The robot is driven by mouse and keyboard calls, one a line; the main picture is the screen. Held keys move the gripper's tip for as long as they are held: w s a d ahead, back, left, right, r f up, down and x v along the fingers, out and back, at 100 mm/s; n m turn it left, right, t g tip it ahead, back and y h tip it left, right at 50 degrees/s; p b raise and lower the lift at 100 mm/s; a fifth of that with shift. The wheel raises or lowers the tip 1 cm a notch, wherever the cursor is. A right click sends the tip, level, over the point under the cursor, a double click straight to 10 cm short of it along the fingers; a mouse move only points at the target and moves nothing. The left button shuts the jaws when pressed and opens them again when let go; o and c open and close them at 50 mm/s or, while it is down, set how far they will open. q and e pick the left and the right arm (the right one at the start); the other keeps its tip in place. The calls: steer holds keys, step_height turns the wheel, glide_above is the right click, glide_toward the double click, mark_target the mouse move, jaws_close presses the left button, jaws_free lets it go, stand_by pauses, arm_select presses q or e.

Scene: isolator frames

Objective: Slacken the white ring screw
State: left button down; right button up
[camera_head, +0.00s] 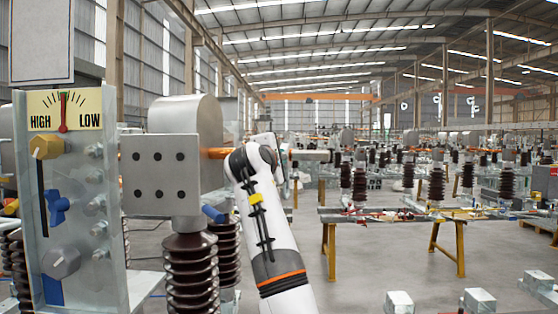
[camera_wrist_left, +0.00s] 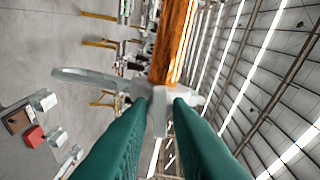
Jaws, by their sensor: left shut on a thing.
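The white ring screw (camera_wrist_left: 160,112) shows in the left wrist view as a pale piece between the green fingertips, at the end of a copper-orange rod (camera_wrist_left: 172,45). My left gripper (camera_wrist_left: 165,100) is shut on it, with a finger on each side. A long pale grey loop (camera_wrist_left: 88,78) reaches left from the same spot; I cannot tell whether it belongs to the screw. In the head view my white left arm hides the screw and most of the gripper, beside the grey metal housing (camera_head: 160,170). My right gripper is not in view.
Brown ribbed insulators (camera_head: 190,272) stand below the housing.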

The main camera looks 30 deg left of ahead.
arm_select(q)
steer(key=shift+a+n+b, duration=0.1)
steer(key=shift+n+b, duration=5.6)
steer(key=shift+n, duration=8.4)
steer(key=c, duration=1.3)
jaws_free()
steer(key=shift+c, duration=0.2)
